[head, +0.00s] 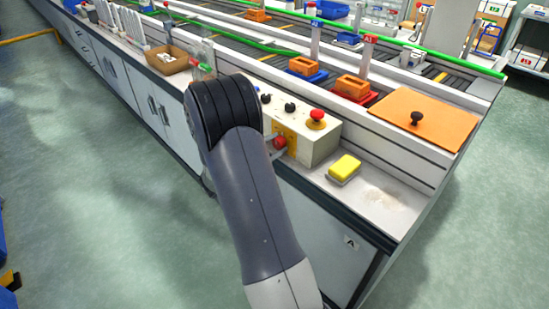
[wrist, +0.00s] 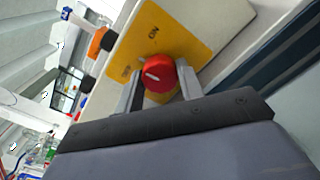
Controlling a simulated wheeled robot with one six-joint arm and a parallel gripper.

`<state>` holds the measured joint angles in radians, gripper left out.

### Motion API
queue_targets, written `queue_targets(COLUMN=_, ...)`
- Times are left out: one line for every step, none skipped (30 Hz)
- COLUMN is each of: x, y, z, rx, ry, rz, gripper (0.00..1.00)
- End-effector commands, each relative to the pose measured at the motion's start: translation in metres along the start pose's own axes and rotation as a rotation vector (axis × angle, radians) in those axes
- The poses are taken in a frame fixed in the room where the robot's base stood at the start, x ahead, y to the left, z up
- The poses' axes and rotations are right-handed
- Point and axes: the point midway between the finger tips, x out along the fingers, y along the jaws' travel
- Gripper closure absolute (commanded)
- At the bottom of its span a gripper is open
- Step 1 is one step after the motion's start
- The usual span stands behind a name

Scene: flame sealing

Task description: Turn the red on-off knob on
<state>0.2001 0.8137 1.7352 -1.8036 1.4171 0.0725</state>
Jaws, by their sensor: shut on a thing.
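The red on-off knob (wrist: 158,75) sits on a yellow plate (wrist: 178,35) on the front of a pale control box (head: 322,147). In the wrist view the knob has a white pointer mark, and the plate carries dark lettering at two positions, one reading "ON". The pointer aims toward the lower-left lettering rather than the "ON" label. My gripper (wrist: 160,84) is shut on the knob, one finger on each side. In the head view the knob (head: 279,142) shows just right of my arm, which hides part of the box and most of my gripper.
A red mushroom button (head: 316,119) on a yellow base and black knobs (head: 290,106) are on the box top. A yellow sponge (head: 344,168) lies right of the box. An orange board (head: 425,118) with a black handle is behind it.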

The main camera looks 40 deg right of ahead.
Motion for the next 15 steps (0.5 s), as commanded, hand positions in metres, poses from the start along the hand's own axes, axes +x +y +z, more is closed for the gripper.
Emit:
queue_targets(x=0.0, y=-0.005, z=-0.0064, rx=0.048, ry=-0.001, rz=0.001, gripper=0.87)
queue_targets(x=0.0, y=-0.0052, z=-0.0066, rx=0.076, ry=-0.001, rz=0.001, gripper=0.87)
queue_targets(x=0.0, y=-0.0051, z=-0.0065, rx=0.115, ry=-0.001, rz=0.001, gripper=0.87)
queue_targets(x=0.0, y=-0.0052, z=-0.0067, rx=0.142, ry=-0.001, rz=0.001, gripper=0.87)
queue_targets(x=0.0, y=-0.0052, z=-0.0065, rx=0.172, ry=-0.001, rz=0.001, gripper=0.87)
queue_targets(x=0.0, y=-0.0053, z=-0.0066, rx=0.209, ry=-0.001, rz=0.001, gripper=0.87)
queue_targets(x=0.0, y=-0.0053, z=-0.0065, rx=0.238, ry=-0.001, rz=0.001, gripper=0.87)
queue_targets(x=0.0, y=-0.0053, z=-0.0065, rx=0.266, ry=-0.001, rz=0.001, gripper=0.87)
queue_targets(x=0.0, y=-0.0055, z=-0.0067, rx=0.305, ry=-0.001, rz=0.001, gripper=0.87)
queue_targets(x=-0.0001, y=-0.0055, z=-0.0066, rx=0.333, ry=-0.001, rz=0.0, gripper=0.87)
queue_targets(x=0.0, y=-0.0057, z=-0.007, rx=0.362, ry=-0.001, rz=0.0, gripper=0.87)
queue_targets(x=-0.0001, y=-0.0057, z=-0.0068, rx=0.4, ry=-0.001, rz=0.0, gripper=0.87)
queue_targets(x=-0.0001, y=-0.0059, z=-0.007, rx=0.428, ry=0.0, rz=0.0, gripper=0.87)
queue_targets(x=-0.0001, y=-0.0058, z=-0.0068, rx=0.456, ry=-0.001, rz=0.0, gripper=0.87)
queue_targets(x=-0.0001, y=-0.0059, z=-0.0069, rx=0.493, ry=-0.001, rz=0.001, gripper=0.87)
